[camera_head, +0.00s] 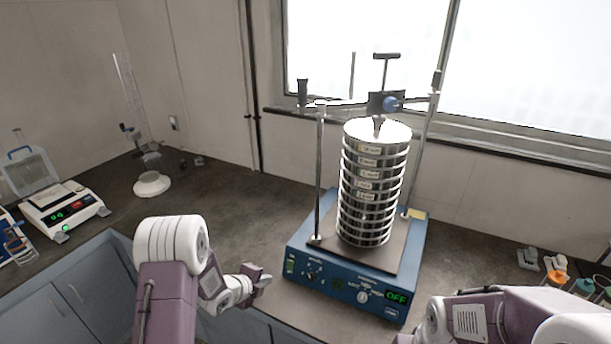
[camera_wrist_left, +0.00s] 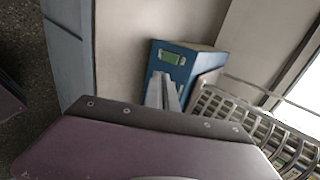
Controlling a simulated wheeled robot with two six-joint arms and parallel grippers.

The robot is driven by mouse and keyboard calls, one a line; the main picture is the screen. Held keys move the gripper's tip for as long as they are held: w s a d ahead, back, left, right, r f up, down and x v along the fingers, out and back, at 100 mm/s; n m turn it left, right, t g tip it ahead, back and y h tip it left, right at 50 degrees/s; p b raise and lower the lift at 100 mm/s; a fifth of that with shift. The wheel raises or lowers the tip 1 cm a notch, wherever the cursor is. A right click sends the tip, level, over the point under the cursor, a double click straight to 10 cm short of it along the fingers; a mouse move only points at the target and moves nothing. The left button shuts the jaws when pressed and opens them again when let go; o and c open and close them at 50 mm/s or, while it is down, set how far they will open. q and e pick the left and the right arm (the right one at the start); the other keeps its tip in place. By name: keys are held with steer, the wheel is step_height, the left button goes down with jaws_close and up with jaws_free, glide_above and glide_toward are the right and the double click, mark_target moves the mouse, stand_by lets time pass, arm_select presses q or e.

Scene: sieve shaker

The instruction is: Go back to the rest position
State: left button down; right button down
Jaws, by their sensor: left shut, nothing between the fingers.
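My left gripper (camera_head: 262,278) is in front of the left front corner of the sieve shaker (camera_head: 340,278). Its fingers are closed together and hold nothing.
A balance (camera_head: 65,208) stands at the far left of the dark counter. A white round-based stand (camera_head: 152,184) is near the back wall. Small coloured-top containers (camera_head: 583,287) sit at the right edge. The counter between stand and shaker is mostly clear.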

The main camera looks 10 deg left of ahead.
arm_select(q)
steer(key=s+d+r+n+t+y, duration=0.1)
steer(key=d+r+n+y, duration=0.15)
steer(key=r, duration=1.15)
steer(key=s+f+n+g, duration=0.3)
steer(key=s+n+g, duration=0.1)
steer(key=s+n, duration=0.6)
steer(key=s+f+n+g, duration=0.3)
steer(key=s+n+g, duration=0.2)
steer(key=s+n, duration=0.5)
steer(key=s+y, duration=0.1)
steer(key=s, duration=0.3)
steer(key=shift+a+f, duration=0.15)
steer(key=shift+a, duration=0.25)
steer(key=shift+w, duration=0.15)
